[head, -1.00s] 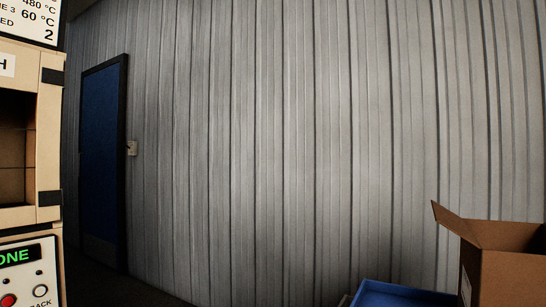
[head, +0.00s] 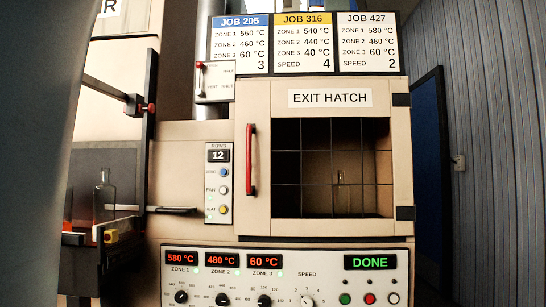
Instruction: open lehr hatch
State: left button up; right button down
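The exit hatch (head: 262,215) is in the middle of the head view, labelled "EXIT HATCH". It is a beige frame around a dark window with a wire grid. It looks shut. Its upright red handle (head: 251,160) is on the left side, and dark hinges (head: 402,99) are on the right edge. A small clear object (head: 340,177), perhaps glass, shows dimly behind the grid. Neither of my grippers is in view, and nothing touches the handle.
Below the hatch, a control panel (head: 330,280) shows 580, 480 and 60 °C and a green DONE display (head: 370,262). Job cards (head: 303,43) hang above. A clear bottle (head: 104,195) stands left. A large blurred grey shape covers the left edge. A blue door (head: 430,170) is at right.

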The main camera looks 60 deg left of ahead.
aim_at(257, 102)
jog(key=u, duration=1.5)
jog(key=i+j+u, duration=0.15)
jog(key=i, duration=0.15)
jog(key=i+u, duration=0.2)
jog(key=i+j, duration=0.05)
jog(key=i, duration=0.05)
